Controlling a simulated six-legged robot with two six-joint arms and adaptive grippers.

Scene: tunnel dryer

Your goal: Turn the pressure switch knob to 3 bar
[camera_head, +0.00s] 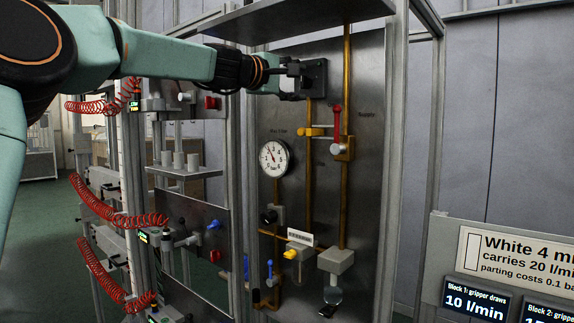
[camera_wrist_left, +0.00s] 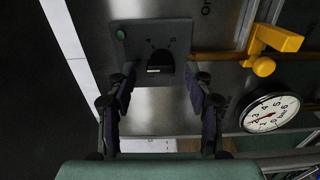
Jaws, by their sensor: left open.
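The pressure switch is a dark square box (camera_head: 317,75) high on the metal panel. In the left wrist view its grey-green face (camera_wrist_left: 177,32) carries a black knob (camera_wrist_left: 160,62) with small marks around it, too small to read. My left gripper (camera_head: 293,72) reaches in from the left, in front of the box, and hides part of it. In the left wrist view its two dark fingers (camera_wrist_left: 159,82) are apart, with the knob between and just beyond their tips. I cannot tell whether either finger touches it. My right gripper is in neither view.
A round white gauge (camera_head: 274,158) sits below; it also shows in the left wrist view (camera_wrist_left: 270,113). A red-handled valve (camera_head: 337,122) and brass pipes (camera_head: 346,205) are to the right. A grey shelf (camera_head: 295,22) overhangs the box. Red coiled hoses (camera_head: 110,215) hang at left.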

